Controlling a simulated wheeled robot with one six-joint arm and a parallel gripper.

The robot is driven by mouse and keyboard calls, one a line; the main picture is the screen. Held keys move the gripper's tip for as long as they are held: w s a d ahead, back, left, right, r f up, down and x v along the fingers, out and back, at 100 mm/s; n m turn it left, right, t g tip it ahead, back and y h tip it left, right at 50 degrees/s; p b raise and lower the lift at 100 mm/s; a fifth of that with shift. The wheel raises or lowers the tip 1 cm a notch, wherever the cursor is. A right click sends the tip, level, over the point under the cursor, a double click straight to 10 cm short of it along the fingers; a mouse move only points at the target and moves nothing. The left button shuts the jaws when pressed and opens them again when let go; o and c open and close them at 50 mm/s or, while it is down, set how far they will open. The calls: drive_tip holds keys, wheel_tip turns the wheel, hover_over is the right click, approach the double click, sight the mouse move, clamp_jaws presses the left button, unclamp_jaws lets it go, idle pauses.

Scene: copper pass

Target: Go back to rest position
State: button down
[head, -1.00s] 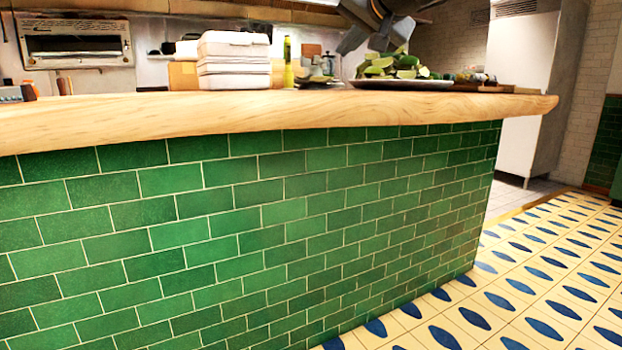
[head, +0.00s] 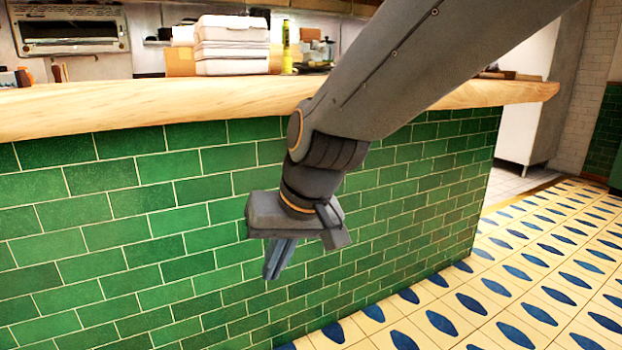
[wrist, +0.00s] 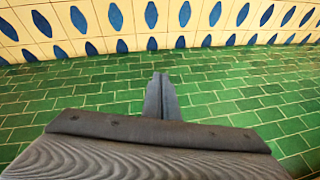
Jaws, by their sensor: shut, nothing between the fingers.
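My gripper (head: 273,277) hangs in front of the green tiled counter front in the head view, below the wooden counter top, with its fingers pointing down. The fingers are together and nothing shows between them. In the wrist view the shut fingers (wrist: 161,78) stand in the middle, against green tiles and the patterned floor. My arm comes in from the upper right and hides part of the counter top.
The wooden counter top (head: 120,107) runs across above the green tiled front (head: 110,230). White boxes (head: 232,45) and a yellow-green bottle (head: 286,46) stand on it. The patterned floor (head: 480,290) at right is clear. A white cabinet (head: 522,130) stands behind.

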drive_tip(key=s+d+f+n+g+h, duration=0.35)
drive_tip(key=s+f, duration=0.65)
drive_tip(key=s, duration=0.4)
drive_tip(key=d+r+m+p, duration=0.3)
drive_tip(key=d+r+p, duration=0.8)
drive_tip(key=r+p, duration=0.2)
drive_tip(key=d+r+m+p, duration=0.4)
drive_tip(key=d+r+p, duration=0.7)
drive_tip(key=r+p, duration=0.3)
drive_tip(key=p, duration=0.3)
drive_tip(key=shift+s, duration=0.25)
drive_tip(key=shift+a+t, duration=0.2)
drive_tip(key=shift+t, duration=0.05)
